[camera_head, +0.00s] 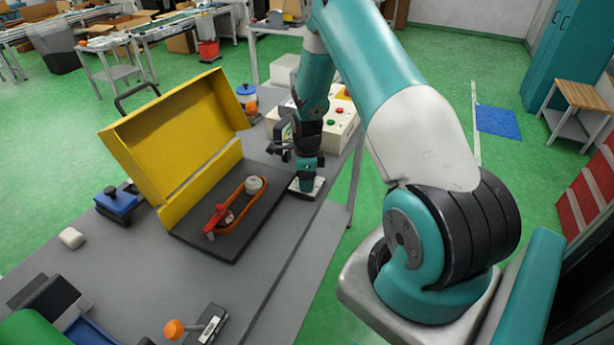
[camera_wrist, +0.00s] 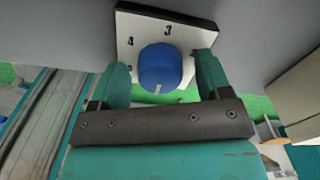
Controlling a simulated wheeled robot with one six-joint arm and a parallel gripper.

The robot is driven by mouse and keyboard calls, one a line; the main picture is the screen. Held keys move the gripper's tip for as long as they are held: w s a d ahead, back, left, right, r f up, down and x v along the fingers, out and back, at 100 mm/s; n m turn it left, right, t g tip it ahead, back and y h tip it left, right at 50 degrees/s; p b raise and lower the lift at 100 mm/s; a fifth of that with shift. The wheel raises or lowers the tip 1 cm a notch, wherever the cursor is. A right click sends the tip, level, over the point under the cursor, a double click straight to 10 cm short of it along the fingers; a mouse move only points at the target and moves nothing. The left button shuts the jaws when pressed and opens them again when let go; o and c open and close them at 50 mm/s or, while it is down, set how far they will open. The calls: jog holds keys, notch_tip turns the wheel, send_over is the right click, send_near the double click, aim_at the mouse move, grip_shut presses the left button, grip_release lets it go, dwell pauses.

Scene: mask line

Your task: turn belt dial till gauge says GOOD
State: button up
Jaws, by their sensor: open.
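The belt dial is a blue round knob (camera_wrist: 161,68) on a white plate (camera_wrist: 128,30) in the wrist view. The numbers 3, 4 and 5 show around it, and a small pale mark is on the knob. My gripper (camera_wrist: 163,75) is open, with one teal finger on each side of the knob; I cannot tell if they touch it. In the head view my gripper (camera_head: 308,168) points down over the white plate (camera_head: 302,190), hiding the knob. The orange belt (camera_head: 239,204) loops around pulleys on a dark base. I cannot make out a gauge reading.
An open yellow cover (camera_head: 180,145) stands behind the belt. A control box with buttons (camera_head: 340,120) is just beyond my gripper. A blue block with a black knob (camera_head: 117,202), a white object (camera_head: 71,238) and an orange-knobbed tool (camera_head: 200,328) lie on the grey table (camera_head: 120,270).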

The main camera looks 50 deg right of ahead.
jog(key=c, duration=0.9)
